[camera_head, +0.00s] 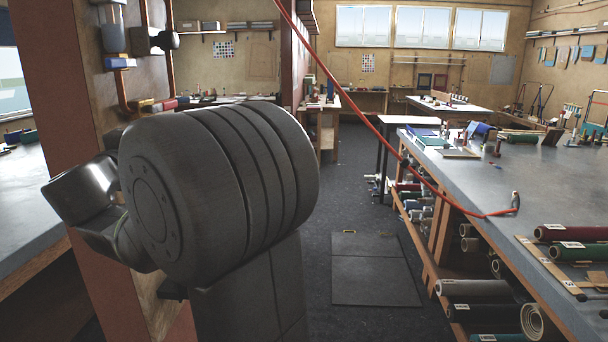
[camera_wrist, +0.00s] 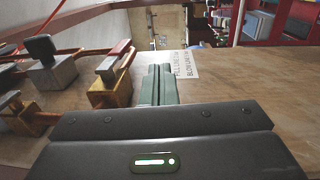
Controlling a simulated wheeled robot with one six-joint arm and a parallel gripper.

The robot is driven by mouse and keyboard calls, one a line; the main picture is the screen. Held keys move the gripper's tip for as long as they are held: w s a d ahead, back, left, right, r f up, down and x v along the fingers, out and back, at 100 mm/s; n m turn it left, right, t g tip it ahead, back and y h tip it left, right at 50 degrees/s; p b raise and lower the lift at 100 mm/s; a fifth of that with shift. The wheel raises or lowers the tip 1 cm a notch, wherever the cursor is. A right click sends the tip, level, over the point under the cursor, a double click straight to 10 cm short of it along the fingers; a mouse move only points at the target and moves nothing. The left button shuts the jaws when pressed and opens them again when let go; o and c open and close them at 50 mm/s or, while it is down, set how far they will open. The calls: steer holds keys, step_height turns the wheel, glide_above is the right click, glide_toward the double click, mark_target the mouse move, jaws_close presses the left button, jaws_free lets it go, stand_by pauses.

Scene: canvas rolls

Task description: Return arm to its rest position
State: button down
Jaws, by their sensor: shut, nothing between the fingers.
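My gripper (camera_wrist: 158,84) shows in the wrist view as two narrow green fingers pressed together, reaching out from a dark housing with a small lit indicator. It is shut and empty. The fingers lie in front of a brown wooden board. My arm fills the left of the head view, with a big dark ribbed joint and metal links folded close in front of the camera. My gripper cannot be made out in the head view.
Valve-like fittings (camera_wrist: 52,72) sit on the board left of my fingers, and a printed label (camera_wrist: 185,64) lies right of them. The workbench (camera_head: 480,190) with canvas rolls (camera_head: 570,232) is on the right; open floor (camera_head: 350,215) lies between.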

steer(key=shift+s+r+g+p, duration=0.1)
steer(key=shift+s+g+p, duration=0.15)
steer(key=shift+p, duration=0.8)
